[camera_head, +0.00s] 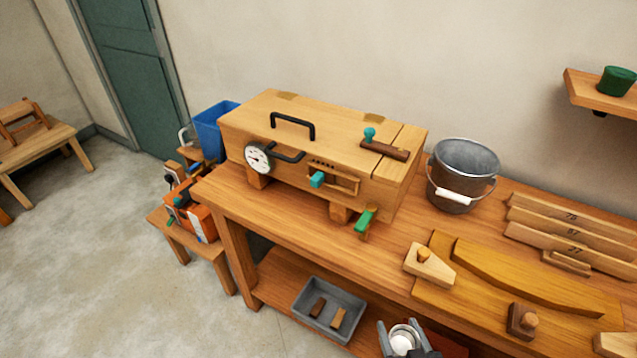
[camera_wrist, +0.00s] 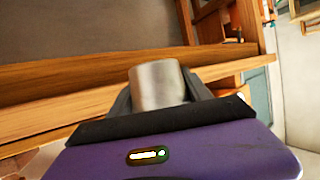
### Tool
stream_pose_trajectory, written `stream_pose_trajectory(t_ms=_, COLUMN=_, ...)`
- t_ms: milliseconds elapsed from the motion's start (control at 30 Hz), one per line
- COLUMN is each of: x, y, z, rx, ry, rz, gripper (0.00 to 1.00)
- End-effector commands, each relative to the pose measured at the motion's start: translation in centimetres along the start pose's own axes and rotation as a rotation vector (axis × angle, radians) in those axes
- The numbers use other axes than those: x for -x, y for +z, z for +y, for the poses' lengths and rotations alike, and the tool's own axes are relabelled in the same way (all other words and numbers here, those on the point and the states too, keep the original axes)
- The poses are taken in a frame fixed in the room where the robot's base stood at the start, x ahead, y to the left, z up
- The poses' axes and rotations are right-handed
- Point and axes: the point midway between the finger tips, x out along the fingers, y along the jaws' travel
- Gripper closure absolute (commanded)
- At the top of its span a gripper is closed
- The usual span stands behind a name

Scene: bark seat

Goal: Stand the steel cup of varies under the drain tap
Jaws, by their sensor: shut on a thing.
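The steel cup (camera_head: 403,331) is at the bottom edge of the head view, in front of the bench. My gripper (camera_head: 403,336) is shut on it, one finger on each side. In the wrist view the cup (camera_wrist: 157,84) stands out between the dark fingers, its plain metal side showing. The drain tap with a green handle (camera_head: 365,219) sits at the lower front right of the wooden box (camera_head: 285,135), above the bench's front edge. The cup is apart from the tap, nearer the camera and lower in the picture.
The wooden bench (camera_head: 290,223) carries the box with its dial gauge (camera_head: 258,157), a metal bucket (camera_head: 461,180) and wooden forms (camera_head: 530,275). A grey tray (camera_head: 323,318) with two blocks is on the lower shelf. A stool (camera_head: 190,240) with tools stands left.

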Motion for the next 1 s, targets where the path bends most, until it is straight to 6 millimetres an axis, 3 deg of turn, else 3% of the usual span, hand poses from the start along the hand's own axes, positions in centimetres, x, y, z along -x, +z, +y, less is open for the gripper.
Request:
stream_pose_trajectory(t_ms=167, x=-0.6, y=-3.1, z=-2.2, rx=0.002, ry=-0.017, rz=0.007, gripper=0.97)
stream_pose_trajectory(t_ms=400, x=-2.5, y=-9.8, z=-9.0, rx=0.013, ry=-0.045, rz=0.008, gripper=0.97)
stream_pose_trajectory(t_ms=600, x=-3.6, y=-13.6, z=-13.6, rx=0.016, ry=-0.043, rz=0.004, gripper=0.97)
stream_pose_trajectory(t_ms=767, x=-4.0, y=-13.8, z=-15.2, rx=0.011, ry=-0.024, rz=0.002, gripper=0.97)
stream_pose_trajectory(t_ms=1000, x=-4.4, y=-12.8, z=-14.2, rx=0.000, ry=0.000, rz=0.002, gripper=0.97)
